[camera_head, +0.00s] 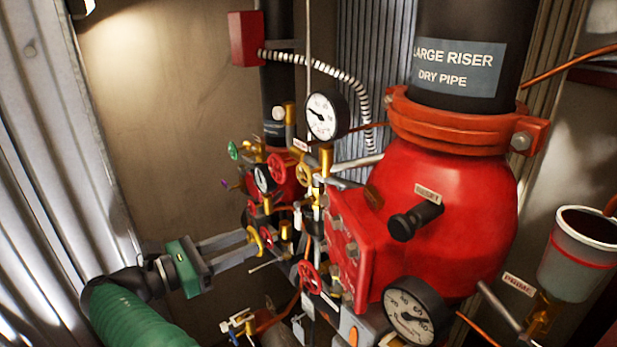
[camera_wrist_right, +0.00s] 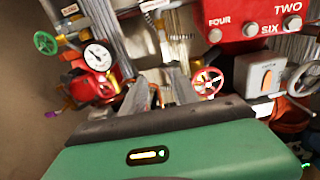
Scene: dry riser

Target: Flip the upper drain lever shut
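My right gripper (camera_head: 258,246) reaches in from the lower left, with a green body and two grey fingers pointing right at the pipework. The fingers are apart. In the right wrist view the green body fills the bottom, and the fingers (camera_wrist_right: 160,85) stand apart with pipe fittings beyond. No label shows which handle is the upper drain lever, and the fingers hide part of this area. My left gripper is not in view.
Right of the fingers are a red handwheel (camera_head: 309,277) and the large red riser valve (camera_head: 450,220). Gauges (camera_head: 322,116) and a green handwheel (camera_head: 233,150) sit above. Small levers (camera_head: 238,323) lie below. A grey switch box (camera_wrist_right: 265,75) stands right in the wrist view.

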